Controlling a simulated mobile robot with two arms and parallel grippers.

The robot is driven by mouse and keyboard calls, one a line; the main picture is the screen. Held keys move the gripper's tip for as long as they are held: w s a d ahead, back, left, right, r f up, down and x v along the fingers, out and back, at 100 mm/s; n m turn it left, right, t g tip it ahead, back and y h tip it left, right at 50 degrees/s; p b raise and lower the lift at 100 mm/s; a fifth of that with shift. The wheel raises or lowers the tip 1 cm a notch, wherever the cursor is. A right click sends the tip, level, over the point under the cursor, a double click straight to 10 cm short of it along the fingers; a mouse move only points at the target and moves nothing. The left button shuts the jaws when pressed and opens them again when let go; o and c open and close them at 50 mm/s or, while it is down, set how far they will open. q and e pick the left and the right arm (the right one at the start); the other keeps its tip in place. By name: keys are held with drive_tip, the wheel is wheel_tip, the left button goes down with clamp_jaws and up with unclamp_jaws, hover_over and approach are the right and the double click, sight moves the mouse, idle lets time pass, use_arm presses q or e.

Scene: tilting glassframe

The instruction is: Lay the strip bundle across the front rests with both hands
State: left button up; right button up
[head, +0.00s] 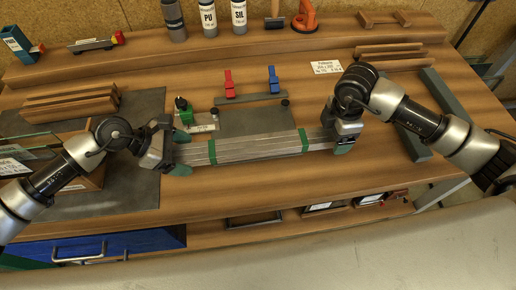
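The strip bundle (258,147) is a set of long grey strips with two green bands, lying left to right over the middle of the bench. Its right end sits slightly higher in the picture. My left gripper (177,156) is at its left end and my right gripper (338,139) at its right end. Both appear shut around the ends, though the fingers partly hide the contact. I cannot make out the front rests. Whether the bundle touches anything below is unclear.
A grey plate (252,121) lies behind the bundle, with red (229,84) and blue (273,80) clamps beyond it. A green-and-black tool (183,110) stands near my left gripper. Wooden strips (70,100) lie at the left. The front bench strip is clear.

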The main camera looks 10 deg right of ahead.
drive_tip(key=shift+r, duration=0.1)
use_arm(q)
drive_tip(key=v, duration=1.2)
use_arm(e)
wheel_tip(320, 180, up, 12)
idle(0.6)
